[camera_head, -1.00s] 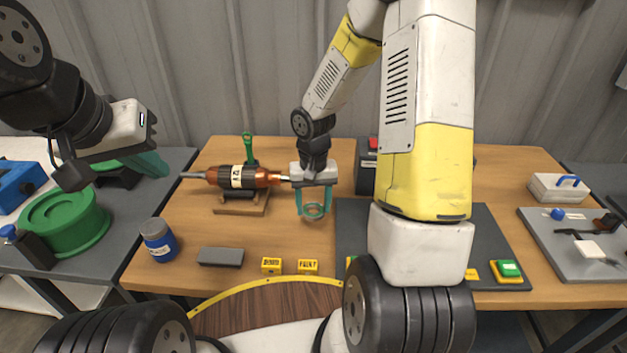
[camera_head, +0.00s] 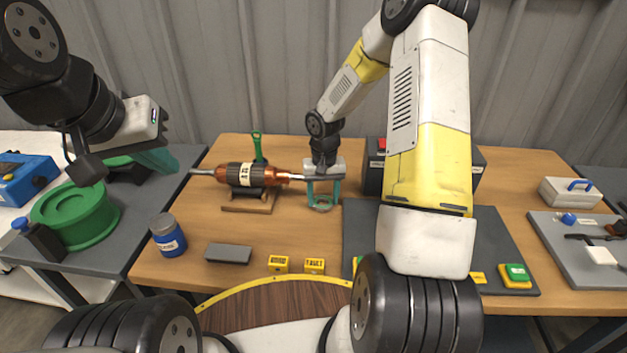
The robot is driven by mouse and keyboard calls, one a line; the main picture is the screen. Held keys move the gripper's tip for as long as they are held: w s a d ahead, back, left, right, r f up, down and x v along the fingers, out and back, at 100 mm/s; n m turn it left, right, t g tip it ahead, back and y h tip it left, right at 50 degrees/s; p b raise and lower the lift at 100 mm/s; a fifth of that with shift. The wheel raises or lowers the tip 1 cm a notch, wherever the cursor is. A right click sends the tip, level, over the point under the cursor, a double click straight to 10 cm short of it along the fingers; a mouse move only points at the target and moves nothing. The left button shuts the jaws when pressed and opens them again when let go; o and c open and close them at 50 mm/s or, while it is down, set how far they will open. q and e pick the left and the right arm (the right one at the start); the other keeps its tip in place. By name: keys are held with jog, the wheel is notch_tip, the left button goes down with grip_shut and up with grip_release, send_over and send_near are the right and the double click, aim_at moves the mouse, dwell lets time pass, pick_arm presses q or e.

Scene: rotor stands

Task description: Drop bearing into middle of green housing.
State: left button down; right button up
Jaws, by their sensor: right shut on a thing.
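The bearing (camera_head: 322,207) is a small grey-green ring. My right gripper (camera_head: 323,198) points down with its teal fingers shut on the bearing, holding it just right of the rotor's shaft end. The rotor (camera_head: 249,174), with copper and black parts, lies on a wooden stand (camera_head: 249,205). The green housing (camera_head: 78,213) is a round hollow part on the grey side table at the left. My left gripper (camera_head: 157,160) hangs above and right of the housing, apart from it; its fingers are seen edge-on, and I cannot tell whether they are open.
A blue-labelled jar (camera_head: 168,236), a dark grey block (camera_head: 228,253) and yellow blocks (camera_head: 314,266) stand near the front of the wooden table. A dark box (camera_head: 374,168) stands behind my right arm. A grey tray (camera_head: 575,245) lies at the right.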

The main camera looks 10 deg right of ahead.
jog(key=shift+f, duration=0.15)
jog(key=o, duration=1.6)
